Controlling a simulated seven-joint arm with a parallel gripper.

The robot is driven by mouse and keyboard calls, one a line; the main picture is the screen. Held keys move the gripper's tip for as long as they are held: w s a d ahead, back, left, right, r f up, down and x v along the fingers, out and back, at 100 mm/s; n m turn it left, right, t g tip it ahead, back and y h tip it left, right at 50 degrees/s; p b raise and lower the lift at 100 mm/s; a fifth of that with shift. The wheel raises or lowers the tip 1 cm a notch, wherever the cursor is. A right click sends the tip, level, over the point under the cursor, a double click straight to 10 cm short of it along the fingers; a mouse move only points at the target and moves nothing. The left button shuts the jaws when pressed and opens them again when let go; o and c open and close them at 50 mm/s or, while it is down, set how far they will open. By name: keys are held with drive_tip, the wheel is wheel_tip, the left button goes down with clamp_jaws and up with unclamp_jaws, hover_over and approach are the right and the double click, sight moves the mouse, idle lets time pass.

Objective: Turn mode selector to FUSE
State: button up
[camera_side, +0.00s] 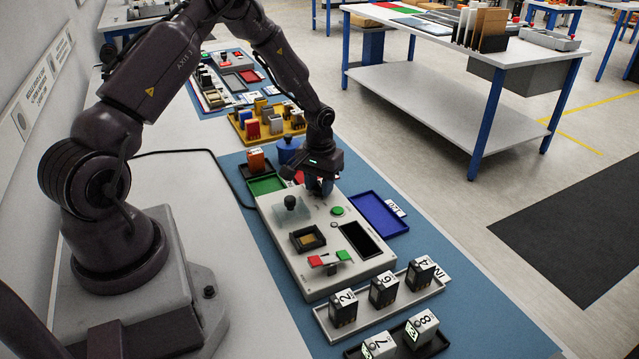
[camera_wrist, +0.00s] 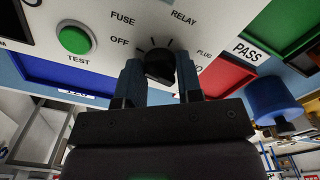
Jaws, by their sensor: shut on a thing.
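The mode selector, a black knob (camera_wrist: 160,64), sits on a light grey test panel (camera_side: 281,225). In the side view my gripper (camera_side: 321,187) reaches down onto the panel's far end and hides the knob.
The panel also carries a green TEST button (camera_wrist: 75,38), a black upright knob (camera_side: 290,203) and a dark display (camera_side: 360,238). A blue tray (camera_side: 378,213) and a green tray (camera_side: 265,185) flank it. Numbered boxes (camera_side: 384,290) stand on a tray in front.

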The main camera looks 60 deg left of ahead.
sight(319, 184)
drive_tip(key=shift+m, duration=0.3)
drive_tip(key=m, duration=0.3)
drive_tip(key=shift+m, duration=2)
drive_tip(key=o, duration=0.9)
wheel_tip(319, 184, up, 13)
